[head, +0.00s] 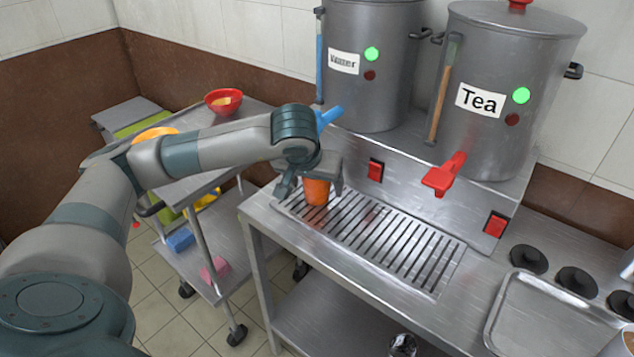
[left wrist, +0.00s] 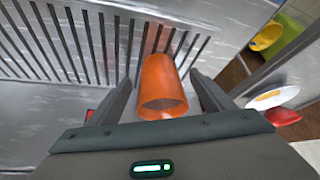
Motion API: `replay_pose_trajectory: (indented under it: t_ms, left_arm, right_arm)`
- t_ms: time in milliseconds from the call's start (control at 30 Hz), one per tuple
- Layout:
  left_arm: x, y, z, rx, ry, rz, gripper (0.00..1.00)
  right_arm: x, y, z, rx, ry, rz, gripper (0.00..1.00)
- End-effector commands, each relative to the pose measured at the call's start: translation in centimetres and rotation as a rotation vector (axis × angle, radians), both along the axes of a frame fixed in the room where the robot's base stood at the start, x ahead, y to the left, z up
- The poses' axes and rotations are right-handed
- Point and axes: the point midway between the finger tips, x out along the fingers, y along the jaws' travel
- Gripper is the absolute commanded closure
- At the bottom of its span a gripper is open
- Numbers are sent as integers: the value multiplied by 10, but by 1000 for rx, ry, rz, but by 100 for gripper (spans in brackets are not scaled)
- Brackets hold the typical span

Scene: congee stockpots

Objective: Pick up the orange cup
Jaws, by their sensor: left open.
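The orange cup (head: 317,191) stands on the drip grate (head: 385,236), at its left end below the water pot. In the left wrist view the orange cup (left wrist: 162,88) sits between the two fingers, with a gap visible on each side. My left gripper (head: 308,188) is open around the cup, with its fingers beside it. The gripper's fingers (left wrist: 165,100) also show in the left wrist view. The cup's upper part is partly hidden by the gripper in the head view. My right gripper is not in view.
The Water pot (head: 365,75) and Tea pot (head: 500,95) stand behind the grate. The blue tap (head: 329,117) is close to my left wrist; a red tap (head: 443,175) is further right. A cart with a red bowl (head: 223,101) stands at left. A metal tray (head: 550,320) lies at right.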

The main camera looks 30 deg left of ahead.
Motion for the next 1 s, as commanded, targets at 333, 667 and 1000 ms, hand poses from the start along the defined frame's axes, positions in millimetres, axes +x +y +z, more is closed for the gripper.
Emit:
replay_pose_trajectory:
  t_ms: [333, 667, 1000]
  left_arm:
    - [2, 1, -2, 0, -3, 0, 26]
    - [1, 1, -2, -1, -2, 0, 59]
    - [2, 1, -1, 0, -4, 0, 75]
  right_arm:
    - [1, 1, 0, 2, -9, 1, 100]
    - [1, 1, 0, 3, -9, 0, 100]
    - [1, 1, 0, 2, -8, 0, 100]
